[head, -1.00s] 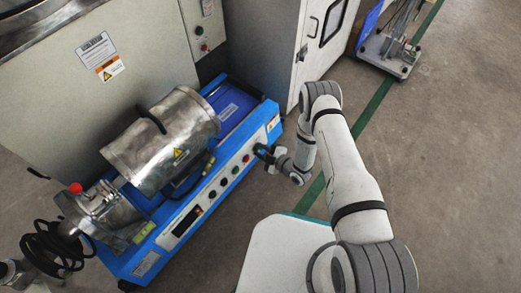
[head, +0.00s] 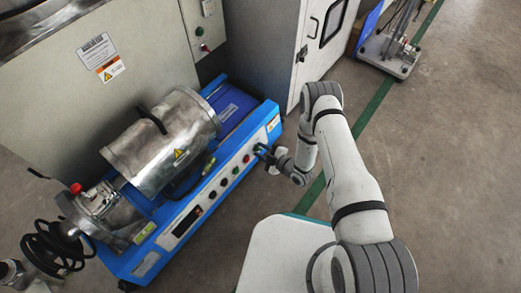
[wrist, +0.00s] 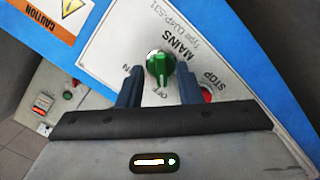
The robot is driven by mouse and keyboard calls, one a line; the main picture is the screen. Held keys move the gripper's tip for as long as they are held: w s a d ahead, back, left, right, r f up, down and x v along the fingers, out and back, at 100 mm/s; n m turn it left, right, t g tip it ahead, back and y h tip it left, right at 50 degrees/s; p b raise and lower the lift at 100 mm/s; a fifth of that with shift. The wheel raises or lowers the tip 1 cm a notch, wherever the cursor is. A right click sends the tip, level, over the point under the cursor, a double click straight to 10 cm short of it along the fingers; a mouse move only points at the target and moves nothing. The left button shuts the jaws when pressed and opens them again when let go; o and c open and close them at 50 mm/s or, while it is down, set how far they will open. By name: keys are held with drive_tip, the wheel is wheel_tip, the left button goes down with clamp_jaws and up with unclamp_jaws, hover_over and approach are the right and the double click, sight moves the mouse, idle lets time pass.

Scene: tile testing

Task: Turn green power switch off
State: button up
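The green power switch (wrist: 160,65) is a rotary knob on a white panel in the wrist view, beside the printed word MAINS. Its grip runs roughly up and down in that picture, with its lower end near the partly hidden OFF lettering. My gripper (wrist: 159,82) is open, with one dark finger on each side of the knob's lower part. I cannot tell whether either finger touches it. In the head view my gripper (head: 264,153) is at the right end of the blue machine's control panel (head: 215,192), and the knob is hard to make out there.
The blue machine (head: 130,262) carries a metal drum (head: 160,143). A grey cabinet (head: 262,45) stands behind it. Open floor (head: 440,160) lies to the right of my arm.

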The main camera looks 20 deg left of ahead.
drive_tip(key=p+v, duration=0.2)
drive_tip(key=v, duration=0.5)
drive_tip(key=shift+p, duration=0.4)
drive_tip(key=shift+s+d+r, duration=0.1)
